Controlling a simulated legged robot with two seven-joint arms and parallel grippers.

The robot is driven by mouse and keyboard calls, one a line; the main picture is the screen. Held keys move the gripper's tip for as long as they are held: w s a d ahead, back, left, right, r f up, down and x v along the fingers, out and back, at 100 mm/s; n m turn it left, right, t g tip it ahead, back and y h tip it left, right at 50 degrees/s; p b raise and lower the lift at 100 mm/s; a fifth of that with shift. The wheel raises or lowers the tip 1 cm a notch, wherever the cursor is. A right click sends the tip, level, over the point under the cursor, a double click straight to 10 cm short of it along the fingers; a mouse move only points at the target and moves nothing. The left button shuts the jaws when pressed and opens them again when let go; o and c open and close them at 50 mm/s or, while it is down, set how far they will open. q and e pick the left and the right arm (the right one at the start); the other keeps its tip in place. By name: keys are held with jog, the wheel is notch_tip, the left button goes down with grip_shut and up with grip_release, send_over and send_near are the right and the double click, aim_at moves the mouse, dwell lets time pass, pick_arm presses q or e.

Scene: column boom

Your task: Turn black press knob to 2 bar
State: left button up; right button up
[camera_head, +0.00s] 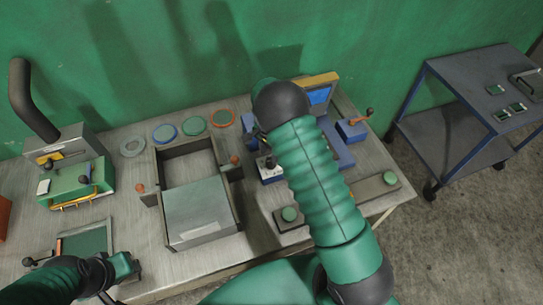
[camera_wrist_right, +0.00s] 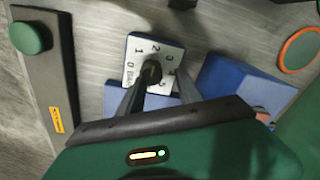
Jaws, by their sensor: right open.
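The black press knob (camera_wrist_right: 151,72) stands on a white dial plate (camera_wrist_right: 135,48) marked 0 to 4 and BAR, in the right wrist view. Its pointer direction cannot be made out. My right gripper (camera_wrist_right: 160,76) is open, one finger on each side of the knob; whether either touches it cannot be told. In the head view the dial (camera_head: 269,167) shows on the blue press (camera_head: 340,150), just left of my right arm, which hides much of the press. My left gripper (camera_head: 117,278) is low at the left; its jaws are unclear.
A two-button box (camera_head: 345,202) lies along the bench front; one green button (camera_wrist_right: 29,38) shows in the wrist view. A metal frame (camera_head: 205,215) stands left of the press. A green machine (camera_head: 80,180) is farther left. A cart (camera_head: 470,110) stands at the right.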

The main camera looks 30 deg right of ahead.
aim_at(270, 165)
pick_arm(q)
jog(key=shift+d+f, duration=0.1)
jog(key=shift+f, duration=0.15)
pick_arm(e)
jog(key=shift+s+a+f+g, duration=0.2)
jog(key=shift+s+a+f, duration=0.1)
jog(key=shift+s+f, duration=0.35)
jog(key=shift+s+a+f+g, duration=0.2)
jog(key=shift+s+a+f, duration=0.05)
jog(key=shift+s+f, duration=0.35)
jog(key=shift+w+r, duration=0.2)
jog(key=shift+r, duration=0.25)
jog(key=r, duration=0.2)
jog(key=w+r+b, duration=0.1)
jog(key=r, duration=0.1)
jog(key=d+r, duration=0.1)
jog(key=r, duration=0.1)
jog(key=shift+w, duration=0.4)
pick_arm(q)
jog(key=shift+w+d+f+b, duration=0.25)
jog(key=shift+w+f+b, duration=0.1)
jog(key=shift+f, duration=0.3)
jog(key=shift+w+d+f+b, duration=0.2)
jog(key=shift+w+f+b, duration=0.1)
jog(key=shift+f, duration=0.35)
pick_arm(e)
notch_tip(270, 165, up, 12)
jog(key=shift+s+r+t, duration=0.15)
jog(key=shift+s+t, duration=0.25)
